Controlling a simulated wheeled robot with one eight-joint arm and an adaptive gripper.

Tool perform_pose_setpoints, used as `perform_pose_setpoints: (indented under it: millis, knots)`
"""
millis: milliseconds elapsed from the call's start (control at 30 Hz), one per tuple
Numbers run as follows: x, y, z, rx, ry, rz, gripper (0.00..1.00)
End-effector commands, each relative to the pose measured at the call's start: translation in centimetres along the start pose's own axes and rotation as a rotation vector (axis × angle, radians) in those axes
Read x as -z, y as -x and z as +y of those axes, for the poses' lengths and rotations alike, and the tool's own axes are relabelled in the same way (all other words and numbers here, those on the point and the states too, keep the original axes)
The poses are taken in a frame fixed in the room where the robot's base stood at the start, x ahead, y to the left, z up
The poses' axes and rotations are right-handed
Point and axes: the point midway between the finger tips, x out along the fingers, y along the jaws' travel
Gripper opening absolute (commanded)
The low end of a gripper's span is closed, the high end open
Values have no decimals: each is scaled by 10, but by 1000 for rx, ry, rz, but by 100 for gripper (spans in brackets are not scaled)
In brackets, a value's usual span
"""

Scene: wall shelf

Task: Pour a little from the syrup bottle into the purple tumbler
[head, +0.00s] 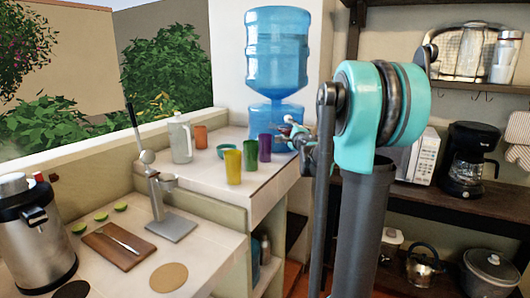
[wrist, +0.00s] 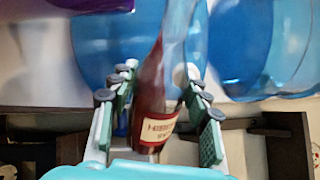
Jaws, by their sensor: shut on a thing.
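The syrup bottle (wrist: 152,102) shows in the wrist view with dark red contents and a cream label partly reading "HIBIS". It stands between the fingers of my gripper (wrist: 158,78), which is shut on it. In the head view my gripper (head: 295,134) is just right of the purple tumbler (head: 265,148), in front of the water dispenser; the bottle is too small there to make out clearly. The purple tumbler stands upright on the raised counter. A purple patch at the wrist view's top left may be the tumbler. Its inside is hidden.
A green tumbler (head: 250,158) and a yellow tumbler (head: 233,167) stand left of the purple one. The blue water dispenser (head: 278,55) stands close behind.

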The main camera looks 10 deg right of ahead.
Motion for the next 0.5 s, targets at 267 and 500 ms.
perform_pose_setpoints:
  millis: [267,500]
  knots:
    - [0,0,-2,0,14,0,0]
    - [0,0,-3,0,30,0,0]
